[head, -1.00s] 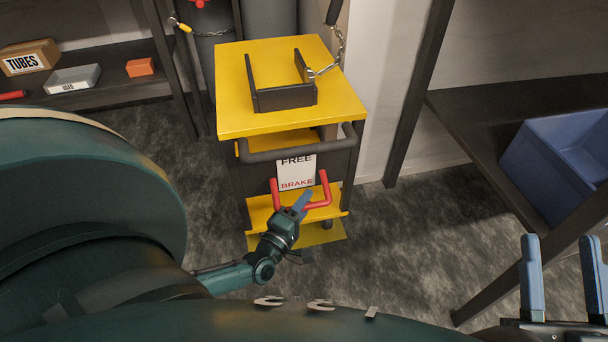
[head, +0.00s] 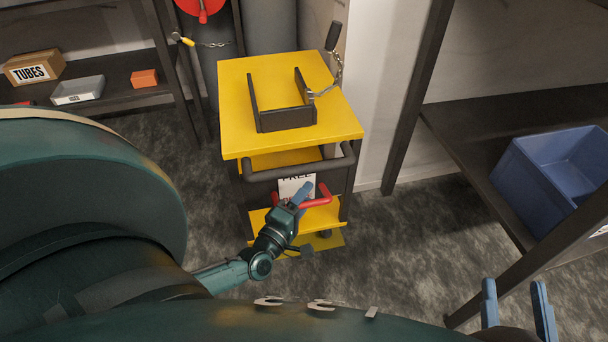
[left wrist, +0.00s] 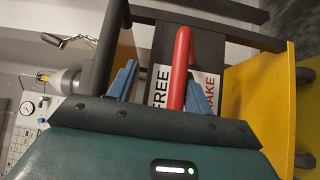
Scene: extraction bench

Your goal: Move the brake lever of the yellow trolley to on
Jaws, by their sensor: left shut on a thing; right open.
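The yellow trolley (head: 342,117) stands ahead with its dark push bar towards me. Below the bar is a white sign reading FREE above BRAKE (left wrist: 160,86). The red brake lever (head: 319,202) crosses in front of the sign; in the left wrist view it (left wrist: 181,60) lies between the two words, partly covering BRAKE. My left gripper (head: 302,195) is shut on the lever, with one blue finger on each side of it. Part of the lever is hidden behind the gripper in the head view. My right gripper (head: 516,300) is open and empty at the lower right.
A dark shelf at right holds a blue crate (head: 521,182). Shelves at left hold a TUBES box (head: 34,68), a grey tray (head: 78,90) and an orange box (head: 144,78). Grey cylinders (head: 270,30) stand behind the trolley. The floor right of the trolley is clear.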

